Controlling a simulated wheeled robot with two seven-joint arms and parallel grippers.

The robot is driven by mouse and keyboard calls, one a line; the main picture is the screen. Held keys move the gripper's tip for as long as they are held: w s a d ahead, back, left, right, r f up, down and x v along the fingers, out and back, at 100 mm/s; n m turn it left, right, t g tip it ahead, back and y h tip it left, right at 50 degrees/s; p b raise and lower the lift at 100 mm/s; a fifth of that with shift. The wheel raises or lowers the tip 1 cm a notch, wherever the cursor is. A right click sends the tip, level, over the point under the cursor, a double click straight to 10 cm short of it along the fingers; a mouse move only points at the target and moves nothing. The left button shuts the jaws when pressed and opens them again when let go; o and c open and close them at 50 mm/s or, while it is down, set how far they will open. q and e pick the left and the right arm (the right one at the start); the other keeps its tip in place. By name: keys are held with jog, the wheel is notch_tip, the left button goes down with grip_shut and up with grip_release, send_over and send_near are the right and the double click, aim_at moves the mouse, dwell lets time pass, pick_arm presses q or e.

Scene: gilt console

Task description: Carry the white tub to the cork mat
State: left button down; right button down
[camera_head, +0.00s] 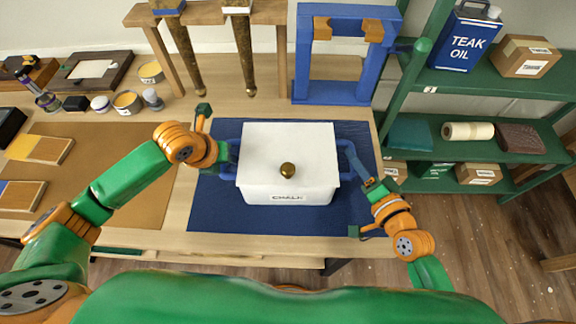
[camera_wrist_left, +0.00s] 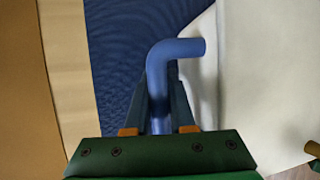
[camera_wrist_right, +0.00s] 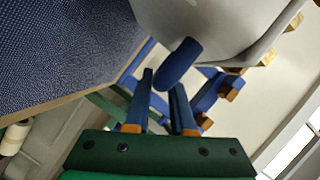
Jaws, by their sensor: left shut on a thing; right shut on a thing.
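The white tub (camera_head: 288,185) is lidded, with a brass knob (camera_head: 288,170), a "CHALK" label and a blue handle on each side. It is over the blue mat (camera_head: 213,207); whether it touches the mat I cannot tell. My left gripper (camera_head: 230,160) is shut on the left blue handle, also seen in the left wrist view (camera_wrist_left: 160,95). My right gripper (camera_head: 368,182) is shut on the right handle, whose end shows in the right wrist view (camera_wrist_right: 180,62). The brown cork mat (camera_head: 120,190) lies to the left, partly covered by my left arm.
A blue frame (camera_head: 345,55) stands behind the tub. A green shelf (camera_head: 490,95) is at right.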

pick_arm(q)
jog(key=shift+w+r, duration=0.1)
jog(key=shift+r, duration=0.05)
pick_arm(e)
jog(key=shift+r, duration=0.15)
dwell(0.4)
